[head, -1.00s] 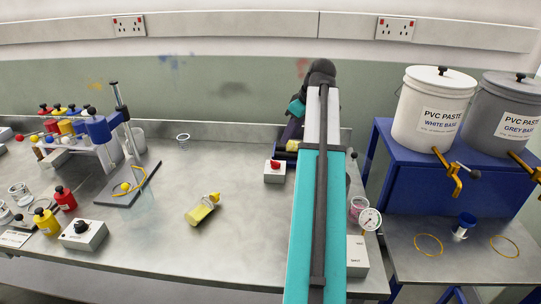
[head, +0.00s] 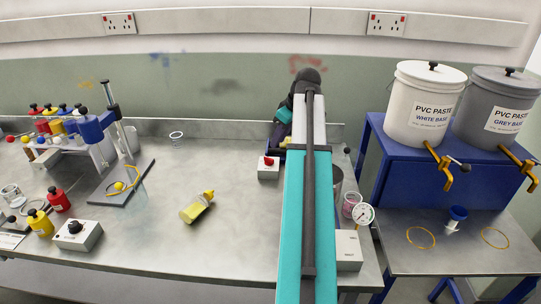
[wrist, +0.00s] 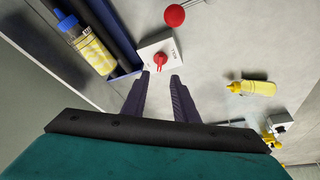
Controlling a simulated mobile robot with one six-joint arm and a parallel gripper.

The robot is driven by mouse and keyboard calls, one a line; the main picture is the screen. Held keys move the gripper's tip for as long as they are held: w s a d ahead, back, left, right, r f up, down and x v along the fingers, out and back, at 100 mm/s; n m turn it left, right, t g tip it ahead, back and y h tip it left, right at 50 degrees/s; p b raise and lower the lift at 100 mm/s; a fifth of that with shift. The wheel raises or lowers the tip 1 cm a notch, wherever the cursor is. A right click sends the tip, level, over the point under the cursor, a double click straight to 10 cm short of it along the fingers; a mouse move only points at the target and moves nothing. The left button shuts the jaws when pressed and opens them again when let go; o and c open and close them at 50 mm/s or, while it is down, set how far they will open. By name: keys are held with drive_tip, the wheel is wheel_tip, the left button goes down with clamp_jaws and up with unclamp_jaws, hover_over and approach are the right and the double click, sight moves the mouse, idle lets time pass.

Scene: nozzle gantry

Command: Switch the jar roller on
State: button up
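The jar roller, a blue frame with dark rollers (wrist: 108,22), shows at upper left in the wrist view. A jar with a blue cap and yellow contents (wrist: 92,50) lies on it. Beside it is a white switch box with a red knob (wrist: 161,60); the same box shows in the head view (head: 268,172), left of my arm. My gripper (wrist: 160,76) is open and empty, with its two dark fingers pointing at the box and the knob just beyond and between the fingertips. Contact cannot be told. In the head view my arm hides most of the roller.
A yellow bottle (head: 197,207) lies on the bench left of the switch box. A red ball (wrist: 174,15) shows beyond the box in the wrist view. A pressure gauge (head: 363,214) stands right of my arm. The bench middle is mostly clear.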

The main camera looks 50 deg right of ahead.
sight(271, 159)
drive_tip(key=shift+p+x, duration=0.65)
drive_tip(key=shift+x, duration=4.15)
drive_tip(key=shift+c, duration=0.6)
